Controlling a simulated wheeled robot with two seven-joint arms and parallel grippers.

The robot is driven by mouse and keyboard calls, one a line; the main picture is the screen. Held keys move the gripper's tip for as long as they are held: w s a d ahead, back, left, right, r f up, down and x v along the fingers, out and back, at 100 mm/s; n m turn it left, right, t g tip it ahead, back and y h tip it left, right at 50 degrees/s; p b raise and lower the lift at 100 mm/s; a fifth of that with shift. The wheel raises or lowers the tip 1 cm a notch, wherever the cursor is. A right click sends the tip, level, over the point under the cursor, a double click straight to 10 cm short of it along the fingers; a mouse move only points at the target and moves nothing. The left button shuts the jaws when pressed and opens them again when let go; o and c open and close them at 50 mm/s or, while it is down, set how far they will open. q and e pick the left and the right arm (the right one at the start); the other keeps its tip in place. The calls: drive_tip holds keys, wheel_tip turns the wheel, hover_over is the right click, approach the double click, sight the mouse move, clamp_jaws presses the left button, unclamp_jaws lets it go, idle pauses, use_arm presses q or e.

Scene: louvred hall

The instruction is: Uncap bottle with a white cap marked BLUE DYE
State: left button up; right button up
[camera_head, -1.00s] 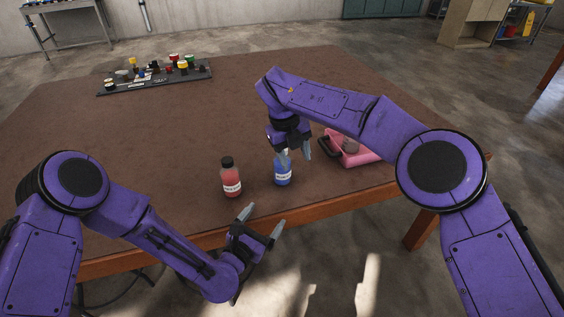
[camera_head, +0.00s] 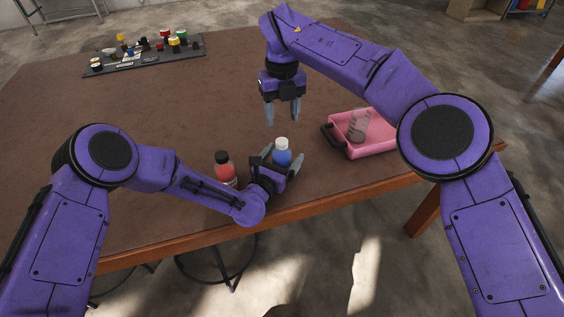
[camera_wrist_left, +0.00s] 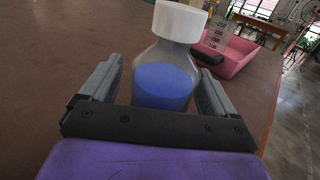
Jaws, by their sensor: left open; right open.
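The bottle of blue liquid (camera_head: 282,155) stands upright near the table's front edge, with its white cap (camera_head: 281,143) on. Its label is hidden behind my left gripper. My left gripper (camera_head: 282,157) is open, with its fingers on either side of the bottle. In the left wrist view the blue bottle (camera_wrist_left: 165,82) stands between the two fingers, with a visible gap on at least the left side. My right gripper (camera_head: 283,112) is open and empty, pointing down above the table just behind the bottle.
A red bottle with a black cap (camera_head: 224,168) stands just left of the blue one, close to my left gripper. A dark rack (camera_head: 146,62) with several coloured caps sits at the back left.

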use_arm(q)
drive_tip(key=shift+w+d, duration=0.2)
drive_tip(key=shift+w, duration=0.1)
drive_tip(key=shift+r, duration=0.1)
use_arm(e)
drive_tip(key=shift+s+r, duration=0.15)
drive_tip(key=shift+s, duration=0.05)
